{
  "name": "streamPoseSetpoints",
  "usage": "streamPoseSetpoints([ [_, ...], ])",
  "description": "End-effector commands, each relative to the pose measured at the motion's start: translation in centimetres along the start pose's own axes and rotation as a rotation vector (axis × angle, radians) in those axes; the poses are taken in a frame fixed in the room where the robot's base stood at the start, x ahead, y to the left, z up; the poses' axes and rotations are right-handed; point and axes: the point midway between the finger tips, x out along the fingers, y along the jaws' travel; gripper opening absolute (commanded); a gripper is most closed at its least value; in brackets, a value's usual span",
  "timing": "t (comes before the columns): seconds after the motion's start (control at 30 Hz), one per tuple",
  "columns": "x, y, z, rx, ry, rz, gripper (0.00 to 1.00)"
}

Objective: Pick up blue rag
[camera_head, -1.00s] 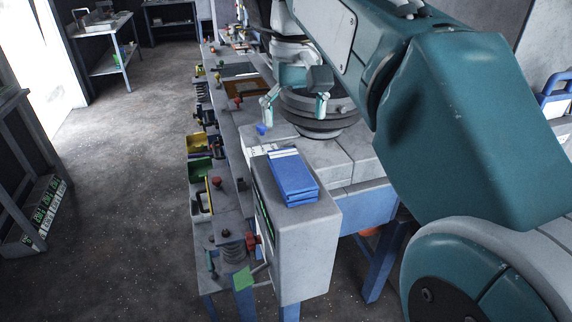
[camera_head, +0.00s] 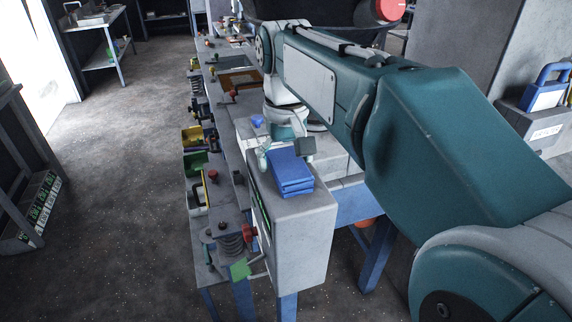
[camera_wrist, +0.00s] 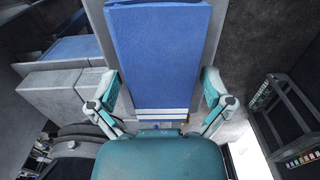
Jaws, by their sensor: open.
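The blue rag (camera_head: 290,172) is a folded, layered stack lying on top of a grey box (camera_head: 306,240) in the head view. In the wrist view the rag (camera_wrist: 158,52) is a long blue rectangle with pale layered edges at its near end. In the wrist view my gripper (camera_wrist: 160,92) is open, with one teal finger on each side of the rag's near end. Nothing is held. I cannot tell whether the fingers touch the rag.
A small blue object (camera_head: 257,122) lies on the grey bench behind the box. A yellow bin (camera_head: 193,137) and a green bin (camera_head: 195,163) hang along the bench's left side.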

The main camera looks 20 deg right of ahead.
Motion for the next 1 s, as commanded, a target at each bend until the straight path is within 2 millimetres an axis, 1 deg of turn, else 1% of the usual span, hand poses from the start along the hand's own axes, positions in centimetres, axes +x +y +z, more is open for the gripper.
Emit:
streamPoseSetpoints([
  [0.07,0.0,0.0,0.0,0.000,0.000,0.000,1.00],
  [0.1,0.0,0.0,0.0,0.000,0.000,0.000,0.82],
  [0.17,0.0,0.0,0.0,0.000,0.000,0.000,0.55],
  [0.2,0.0,0.0,0.0,0.000,0.000,0.000,0.38],
  [0.23,0.0,0.0,0.0,0.000,0.000,0.000,0.35],
  [0.53,0.0,0.0,0.0,0.000,-0.002,0.000,0.34],
  [0.67,-0.5,0.0,0.0,0.000,-0.002,0.000,0.34],
  [0.77,-1.5,0.0,-0.1,0.001,0.001,0.000,0.34],
  [0.87,-3.3,0.0,-0.1,0.002,0.002,0.000,0.34],
  [1.0,-6.2,0.9,2.4,0.005,0.006,0.001,0.34],
])
